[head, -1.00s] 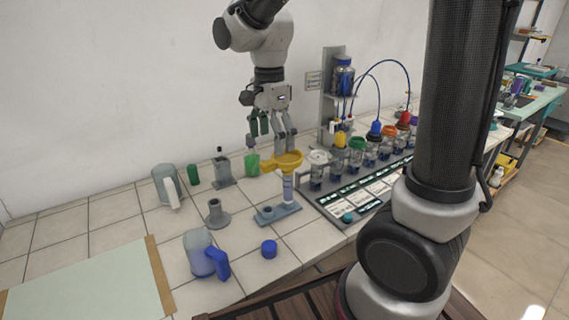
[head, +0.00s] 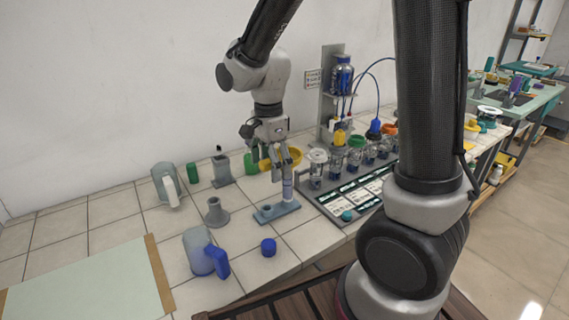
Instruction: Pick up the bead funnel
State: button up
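The bead funnel, which I take to be the yellow wide-rimmed piece (head: 294,154), sits above a clear tube on a small blue-grey stand (head: 282,212). My gripper (head: 281,176) is low in front of the funnel and hides much of it. Yellow shows on both sides of the fingers. The fingers look apart, pointing down. Whether they touch the funnel or its tube cannot be told.
A row of jars with coloured lids (head: 355,156) stands in a dark rack to the right. A green cup (head: 250,163), grey stands, a blue-handled jug (head: 200,252) and a blue cap (head: 268,247) are nearby. The pale mat (head: 85,285) at front left is bare.

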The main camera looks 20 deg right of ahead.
jog(key=c, duration=0.7)
jog(key=shift+c, duration=0.2)
